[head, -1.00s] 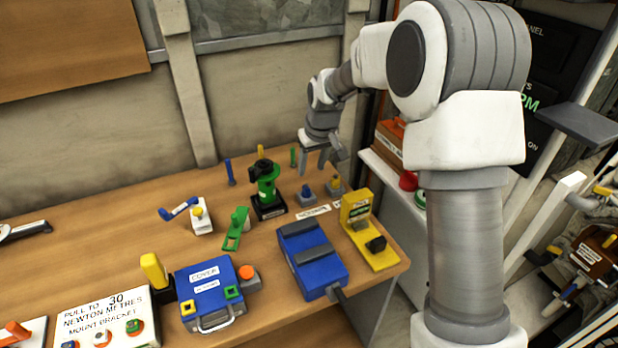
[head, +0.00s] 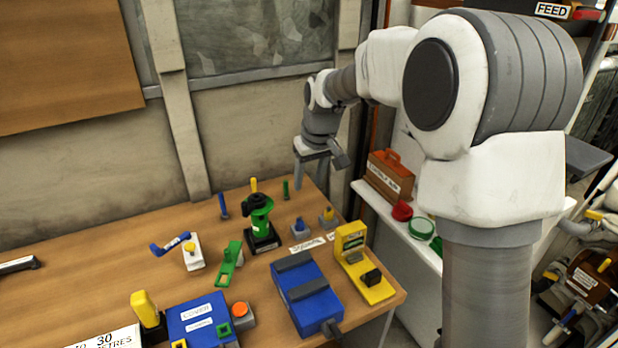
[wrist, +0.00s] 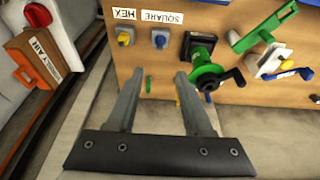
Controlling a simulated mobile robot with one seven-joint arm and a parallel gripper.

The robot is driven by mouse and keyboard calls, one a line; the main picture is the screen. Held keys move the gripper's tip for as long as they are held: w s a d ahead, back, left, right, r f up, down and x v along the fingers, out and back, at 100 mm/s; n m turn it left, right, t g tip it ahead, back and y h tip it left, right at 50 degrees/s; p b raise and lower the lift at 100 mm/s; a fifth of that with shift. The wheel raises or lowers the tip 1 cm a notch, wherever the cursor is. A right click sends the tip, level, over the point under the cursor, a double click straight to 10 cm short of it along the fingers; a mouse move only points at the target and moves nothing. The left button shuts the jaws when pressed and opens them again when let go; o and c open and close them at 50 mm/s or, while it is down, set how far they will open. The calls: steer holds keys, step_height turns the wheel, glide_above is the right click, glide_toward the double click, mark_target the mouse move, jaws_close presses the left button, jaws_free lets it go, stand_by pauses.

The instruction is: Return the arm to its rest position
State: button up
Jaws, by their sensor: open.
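My gripper (head: 318,168) hangs in the air above the back right part of the workbench in the head view. It points down, with the two grey fingers apart and nothing between them. In the wrist view my gripper (wrist: 158,90) shows its two fingers spread, with the bench edge and small pegs beyond them. My white and grey arm reaches up from the right side of the head view and over to the bench.
The wooden bench (head: 80,290) holds a green and black tool (head: 259,222), a blue box (head: 305,297), a yellow stand (head: 362,265) and a blue cover block (head: 200,320). A shelf to the right holds an orange-brown box (head: 390,175). Air above the bench's left is clear.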

steer(key=s+d+r+m, duration=0.1)
steer(key=s+d+r, duration=0.3)
steer(key=s+r, duration=0.35)
steer(key=s+d+m+t, duration=0.1)
steer(key=s+d, duration=0.2)
steer(key=s, duration=0.9)
steer(key=s+d+m+t+h, duration=0.1)
steer(key=s+d+m, duration=0.1)
steer(key=s, duration=1)
steer(key=shift+s+d+m, duration=0.15)
steer(key=shift+d+m, duration=0.15)
steer(key=shift+d, duration=0.35)
